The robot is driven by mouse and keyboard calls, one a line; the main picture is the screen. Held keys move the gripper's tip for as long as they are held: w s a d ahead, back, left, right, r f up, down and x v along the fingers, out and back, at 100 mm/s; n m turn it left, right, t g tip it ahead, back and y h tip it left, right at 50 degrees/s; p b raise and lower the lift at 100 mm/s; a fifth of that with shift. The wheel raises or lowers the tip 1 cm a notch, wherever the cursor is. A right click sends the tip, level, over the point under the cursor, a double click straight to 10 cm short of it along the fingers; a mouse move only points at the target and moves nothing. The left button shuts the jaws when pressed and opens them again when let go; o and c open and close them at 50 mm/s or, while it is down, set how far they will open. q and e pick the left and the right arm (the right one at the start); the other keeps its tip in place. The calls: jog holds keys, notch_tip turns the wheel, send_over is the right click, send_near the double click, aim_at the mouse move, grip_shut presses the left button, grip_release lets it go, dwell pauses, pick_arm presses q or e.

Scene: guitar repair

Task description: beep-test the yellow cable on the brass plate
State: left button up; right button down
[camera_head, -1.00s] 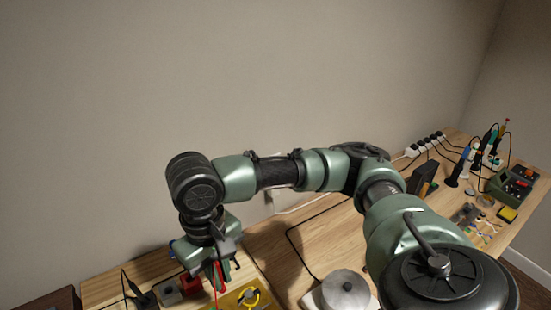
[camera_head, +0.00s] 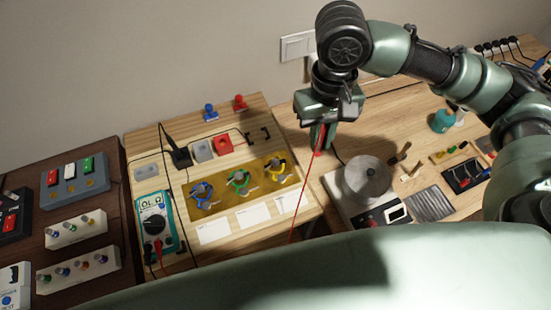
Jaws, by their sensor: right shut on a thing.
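The yellow cable (camera_head: 280,172) is a small coil at the right end of the brass plate (camera_head: 218,187). A green cable (camera_head: 239,180) and a blue cable (camera_head: 202,196) sit beside it on the plate. My right gripper (camera_head: 321,135) is up and to the right of the yellow cable, apart from it. It is shut on the red probe (camera_head: 319,143), mostly hidden by the fingers. A red lead (camera_head: 301,198) hangs down from it. The teal multimeter (camera_head: 154,225) stands left of the plate; its display seems to read OL. My left gripper is not in view.
A red block (camera_head: 223,146) and a grey block (camera_head: 203,151) stand behind the plate, beside a black holder (camera_head: 178,152). White cards (camera_head: 252,216) lie in front. A round metal pot (camera_head: 367,175) stands to the right. My own green arm link covers the bottom.

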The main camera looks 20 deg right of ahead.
jog(key=w+a+f, duration=0.1)
jog(key=a+f, duration=0.1)
jog(key=w+a+f+y, duration=0.1)
jog(key=w+a+f, duration=0.1)
jog(key=w+a+f+t+y, duration=0.1)
jog(key=w+a+f, duration=0.1)
jog(key=shift+a+f, duration=0.25)
jog(key=shift+f, duration=0.05)
dwell(0.4)
jog(key=shift+p, duration=1.45)
dwell(0.8)
jog(key=shift+f, duration=0.55)
dwell(1.0)
jog(key=shift+p, duration=0.65)
dwell(2.2)
